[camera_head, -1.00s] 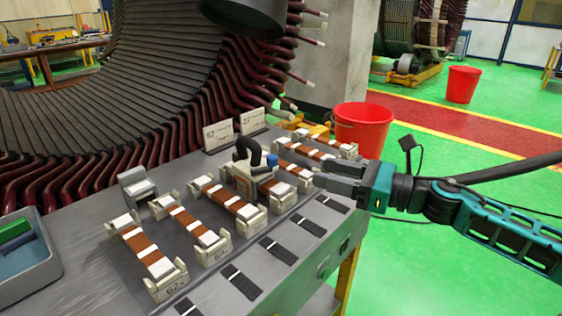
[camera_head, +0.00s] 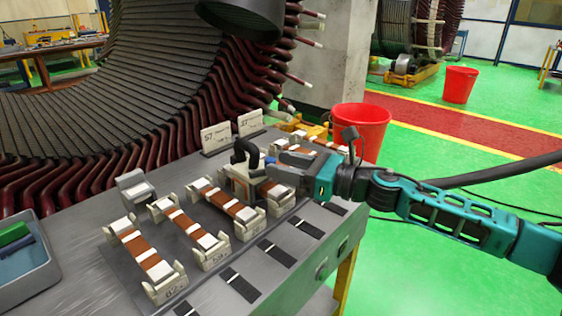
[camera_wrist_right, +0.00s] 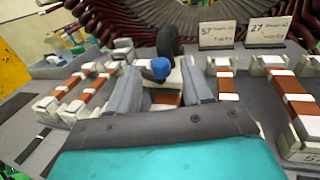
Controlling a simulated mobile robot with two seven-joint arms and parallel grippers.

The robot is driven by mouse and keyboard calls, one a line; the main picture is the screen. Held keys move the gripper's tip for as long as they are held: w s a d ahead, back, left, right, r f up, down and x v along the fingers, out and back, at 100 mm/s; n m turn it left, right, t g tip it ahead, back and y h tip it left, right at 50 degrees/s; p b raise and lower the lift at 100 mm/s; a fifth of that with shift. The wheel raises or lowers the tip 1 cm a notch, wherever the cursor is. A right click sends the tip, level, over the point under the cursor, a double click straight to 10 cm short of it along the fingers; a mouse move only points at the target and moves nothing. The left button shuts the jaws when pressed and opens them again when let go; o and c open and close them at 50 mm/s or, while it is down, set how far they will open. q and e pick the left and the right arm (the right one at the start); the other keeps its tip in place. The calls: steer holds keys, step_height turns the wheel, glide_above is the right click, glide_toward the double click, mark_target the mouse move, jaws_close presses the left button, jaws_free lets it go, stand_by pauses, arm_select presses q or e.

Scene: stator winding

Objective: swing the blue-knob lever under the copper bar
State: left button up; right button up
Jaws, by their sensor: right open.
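The blue-knob lever (camera_wrist_right: 160,68) shows in the right wrist view, its blue knob between the two fingers of my right gripper (camera_wrist_right: 158,88). In the head view the knob (camera_head: 270,160) is a small blue spot at the fingertips of my right gripper (camera_head: 276,167). The gripper is open; whether a finger touches the knob I cannot tell. A black curved handle (camera_head: 246,151) stands beside the knob on a beige clamp body (camera_head: 238,180). A copper bar (camera_head: 272,190) with white bands lies in its cradle there, partly hidden by the gripper. My left gripper is not in view.
Several copper bars in beige cradles (camera_head: 148,256) stand in a row to the left. Two number cards (camera_head: 215,138) stand behind. A grey bin (camera_head: 25,260) is at the table's left. A red bucket (camera_head: 361,128) is beyond the right edge.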

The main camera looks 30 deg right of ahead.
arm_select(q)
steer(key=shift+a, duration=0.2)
arm_select(e)
steer(key=shift+w+a, duration=0.35)
steer(key=shift+w, duration=0.15)
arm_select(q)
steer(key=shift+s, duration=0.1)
arm_select(e)
steer(key=shift+c, duration=0.4)
jaws_close()
steer(key=shift+w+d+f+n+g+y+b, duration=0.25)
steer(key=shift+n+g+y+b, duration=0.3)
steer(key=shift+b, duration=0.35)
steer(key=shift+w+n+g+y+b, duration=0.35)
steer(key=shift+n+g+y+b, duration=0.3)
steer(key=shift+b, duration=0.4)
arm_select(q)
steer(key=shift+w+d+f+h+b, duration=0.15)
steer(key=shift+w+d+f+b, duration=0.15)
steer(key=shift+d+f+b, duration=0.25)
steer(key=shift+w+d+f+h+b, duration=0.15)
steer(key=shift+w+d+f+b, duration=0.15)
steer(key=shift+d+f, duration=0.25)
arm_select(e)
steer(key=shift+w+r+n+g+y, duration=0.2)
steer(key=shift+w+n+g+y, duration=0.05)
steer(key=shift+n+g+y, duration=0.5)
